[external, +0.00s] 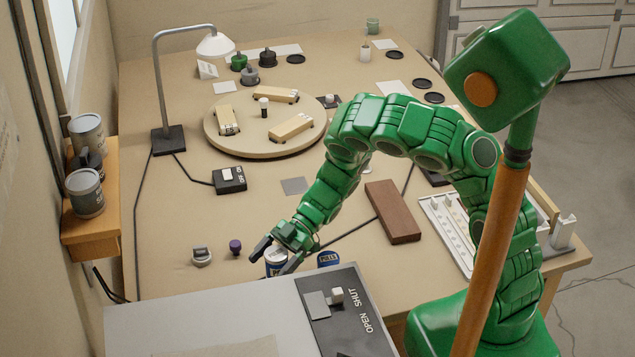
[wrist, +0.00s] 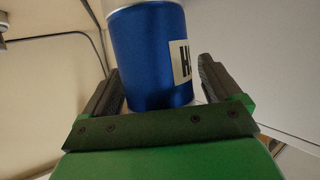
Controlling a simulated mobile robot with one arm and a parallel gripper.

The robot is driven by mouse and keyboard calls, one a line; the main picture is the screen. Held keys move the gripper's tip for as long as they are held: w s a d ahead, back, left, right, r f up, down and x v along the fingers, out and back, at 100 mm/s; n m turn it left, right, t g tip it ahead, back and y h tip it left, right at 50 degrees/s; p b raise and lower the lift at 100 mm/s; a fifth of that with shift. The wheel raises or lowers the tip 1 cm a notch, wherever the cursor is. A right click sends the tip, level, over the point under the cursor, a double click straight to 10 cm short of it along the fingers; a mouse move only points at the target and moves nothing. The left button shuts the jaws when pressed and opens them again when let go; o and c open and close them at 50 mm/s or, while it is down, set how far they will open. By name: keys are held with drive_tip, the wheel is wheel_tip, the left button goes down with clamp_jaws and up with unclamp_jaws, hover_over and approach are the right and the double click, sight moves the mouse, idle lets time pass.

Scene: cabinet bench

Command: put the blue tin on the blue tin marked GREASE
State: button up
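A blue tin (external: 276,257) with a pale rim is between the fingers of my gripper (external: 276,254) in the external view. In the wrist view the blue tin (wrist: 155,62) shows a white label with a cut-off dark letter, perhaps an H. My gripper (wrist: 160,85) has one finger on each side of it; a narrow gap shows on the right, and contact on the left is unclear. A second blue tin (external: 328,259) stands just right of the gripper, its label too small to read surely. I see no readable GREASE label.
A grey cabinet top with an OPEN/SHUT switch panel (external: 343,310) is in front, partly hiding the tins' area. A purple knob (external: 235,247) and a grey-lidded jar (external: 202,256) stand to the left. A brown block (external: 392,212) lies to the right. A round turntable (external: 222,135) is behind.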

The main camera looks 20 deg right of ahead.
drive_tip(key=shift+r, duration=0.15)
drive_tip(key=v, duration=1.2)
idle(0.4)
drive_tip(key=shift+r, duration=0.1)
